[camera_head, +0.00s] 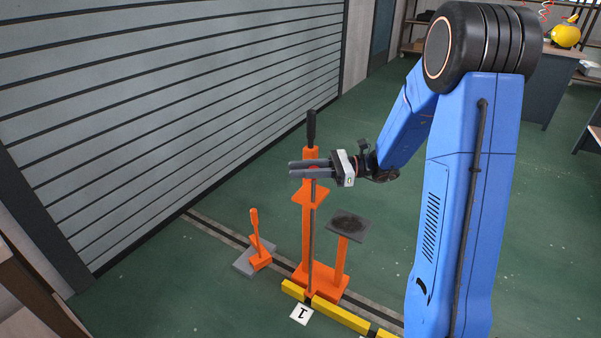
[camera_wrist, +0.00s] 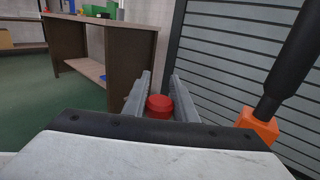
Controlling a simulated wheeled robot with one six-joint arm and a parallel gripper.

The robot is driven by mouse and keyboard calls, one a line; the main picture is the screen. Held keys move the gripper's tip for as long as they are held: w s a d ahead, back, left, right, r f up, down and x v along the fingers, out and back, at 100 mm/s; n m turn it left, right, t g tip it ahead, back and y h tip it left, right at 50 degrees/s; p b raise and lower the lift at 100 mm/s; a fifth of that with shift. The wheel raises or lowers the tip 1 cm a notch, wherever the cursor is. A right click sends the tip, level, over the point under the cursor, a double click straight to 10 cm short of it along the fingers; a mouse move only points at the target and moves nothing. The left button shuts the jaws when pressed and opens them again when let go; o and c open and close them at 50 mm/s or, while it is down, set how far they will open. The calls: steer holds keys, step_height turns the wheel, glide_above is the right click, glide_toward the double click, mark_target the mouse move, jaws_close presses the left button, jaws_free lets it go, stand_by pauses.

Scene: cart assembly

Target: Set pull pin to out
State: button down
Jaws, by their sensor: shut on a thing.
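The red knob of the pull pin (camera_wrist: 158,106) sits between the two grey jaws of my gripper (camera_wrist: 161,78) in the wrist view, nearer the palm than the fingertips. In the head view my gripper (camera_head: 293,169) reaches leftward across the orange post (camera_head: 308,245), and only a bit of the red knob (camera_head: 313,167) shows between the fingers. My gripper is shut on the knob. The pin's shaft is hidden, so I cannot tell how far out it is.
A black-handled lever (camera_head: 311,128) rises just above my gripper. A dark-topped orange stand (camera_head: 348,224) is to the right, and a small orange lever (camera_head: 256,240) on a grey plate is to the left. A yellow floor rail (camera_head: 340,315) runs in front. A slatted shutter (camera_head: 170,100) stands behind.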

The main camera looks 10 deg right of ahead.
steer(key=c, duration=1.4)
jaws_free()
steer(key=shift+c, duration=0.2)
steer(key=shift+d, duration=0.15)
steer(key=s+d, duration=0.2)
steer(key=d, duration=1.5)
steer(key=shift+s, duration=0.35)
steer(key=s+a+r+n+g+h, duration=0.1)
steer(key=s+a+n+g+h, duration=0.3)
steer(key=s+a+n+h, duration=0.65)
steer(key=s+d+n+t+h, duration=0.2)
steer(key=s+n+t+h, duration=0.1)
steer(key=s, duration=0.6)
steer(key=s+d+r+n+t+h, duration=0.1)
steer(key=s+d+n+t+h, duration=0.1)
steer(key=s+n, duration=0.4)
steer(key=s+t+h, duration=0.1)
steer(key=s+h, duration=0.1)
steer(key=s, duration=0.1)
steer(key=shift+s, duration=0.2)
